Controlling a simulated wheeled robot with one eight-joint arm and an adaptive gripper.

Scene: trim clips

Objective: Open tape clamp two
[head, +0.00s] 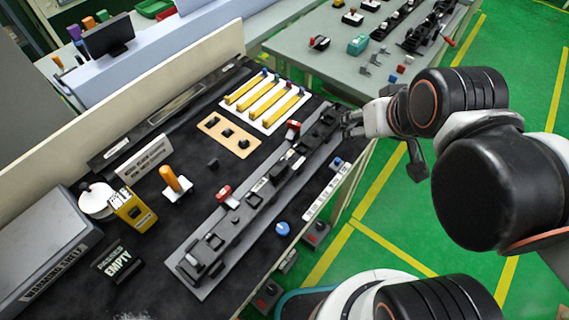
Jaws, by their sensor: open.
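A long grey fixture plate (205,279) lies diagonally on the black bench, with a dark trim piece along it. Two clamps with red tops stand along its left edge: a nearer one (224,193) and a farther one (293,127). I cannot tell from any label which is clamp two. My gripper (347,123) is at the far right end of the fixture, beside the dark end block (327,117). It is small in view and holds nothing I can see. Whether its fingers touch the block is unclear.
A white tray with yellow strips (265,102), a tan board (229,136), an orange-handled tool (173,180), a yellow device (131,208) and a tape roll (96,200) stand left of the fixture. A blue button (282,229) is at the bench's right edge.

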